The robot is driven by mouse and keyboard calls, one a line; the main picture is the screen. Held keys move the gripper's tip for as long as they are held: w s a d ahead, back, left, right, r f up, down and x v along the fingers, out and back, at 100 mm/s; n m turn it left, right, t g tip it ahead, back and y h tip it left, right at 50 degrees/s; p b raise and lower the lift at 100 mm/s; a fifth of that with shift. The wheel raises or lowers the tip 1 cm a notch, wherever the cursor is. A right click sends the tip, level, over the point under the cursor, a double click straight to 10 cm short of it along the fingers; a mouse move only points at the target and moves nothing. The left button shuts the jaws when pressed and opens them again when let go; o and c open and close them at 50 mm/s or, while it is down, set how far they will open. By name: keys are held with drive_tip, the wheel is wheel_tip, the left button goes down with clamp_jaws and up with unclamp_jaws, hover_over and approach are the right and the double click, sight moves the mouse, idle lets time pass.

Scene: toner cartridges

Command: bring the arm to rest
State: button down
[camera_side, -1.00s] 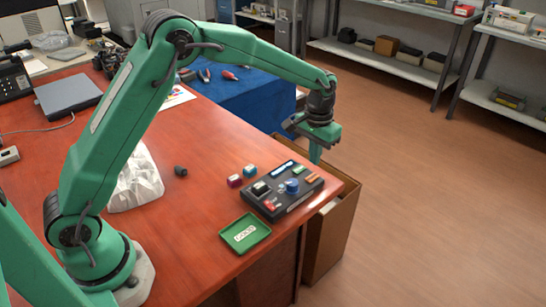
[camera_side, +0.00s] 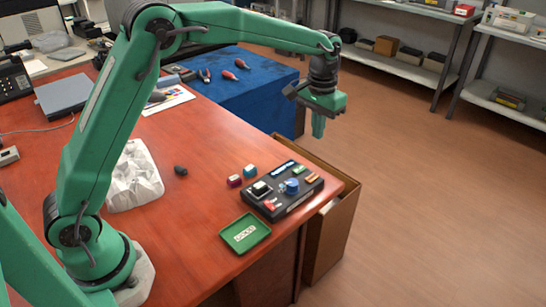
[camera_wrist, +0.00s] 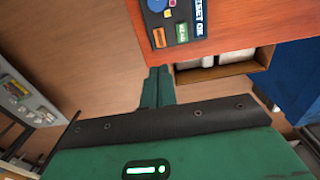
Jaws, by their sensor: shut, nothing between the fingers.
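My gripper (camera_side: 318,130) is shut and empty, its fingers pointing down. In the side view it hangs in the air above and beyond the table's far right corner, clear of everything. The wrist view also shows its closed green fingers (camera_wrist: 157,88) at the middle. Below it on the desk lies a dark panel (camera_side: 282,192) with a blue knob and several coloured pieces on it. Part of that panel shows at the top of the wrist view (camera_wrist: 172,22).
An open cardboard box (camera_side: 334,225) stands beside the desk. A blue-covered table (camera_side: 245,95) is behind.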

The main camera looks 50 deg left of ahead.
drive_tip(key=shift+s+r, duration=0.1)
idle(0.3)
drive_tip(key=s+a+r+t, duration=0.1)
drive_tip(key=s+a+r, duration=0.2)
drive_tip(key=s+r, duration=0.3)
drive_tip(key=s+a+r+t, duration=0.25)
drive_tip(key=s+r, duration=0.25)
drive_tip(key=s, duration=0.4)
drive_tip(key=s+a+f+t, duration=0.1)
drive_tip(key=s, duration=0.7)
drive_tip(key=s+a+f+t, duration=0.1)
drive_tip(key=s+a+f, duration=0.1)
drive_tip(key=s, duration=0.6)
drive_tip(key=shift+f, duration=0.2)
